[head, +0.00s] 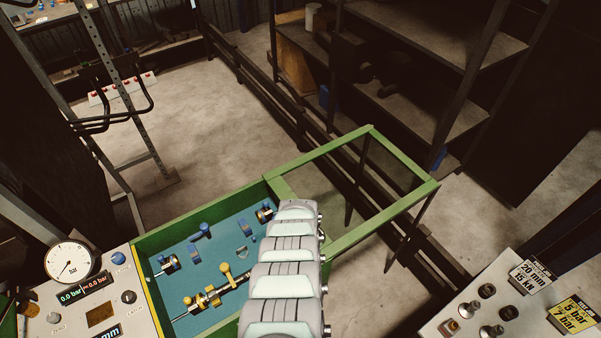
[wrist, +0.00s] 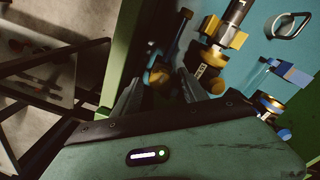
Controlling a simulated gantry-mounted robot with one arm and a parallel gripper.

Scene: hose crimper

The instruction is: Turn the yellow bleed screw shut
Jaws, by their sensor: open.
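In the wrist view my gripper (wrist: 160,80) is open, its two dark fingers apart. A small rounded yellow part (wrist: 160,74) shows between and just beyond the fingertips; I cannot tell whether they touch it. It may be the bleed screw, but the frames do not settle this. In the head view yellow parts (head: 227,270) sit on a metal rod over the teal bed. My arm covers the bed's right end and hides my gripper there.
The teal bed (head: 180,238) has a green raised rim (head: 200,209). Blue-and-metal fittings (head: 168,264) stand on it. A gauge panel (head: 105,315) adjoins at left, and an open green frame (head: 400,205) extends right. A control box (head: 480,310) stands at lower right.

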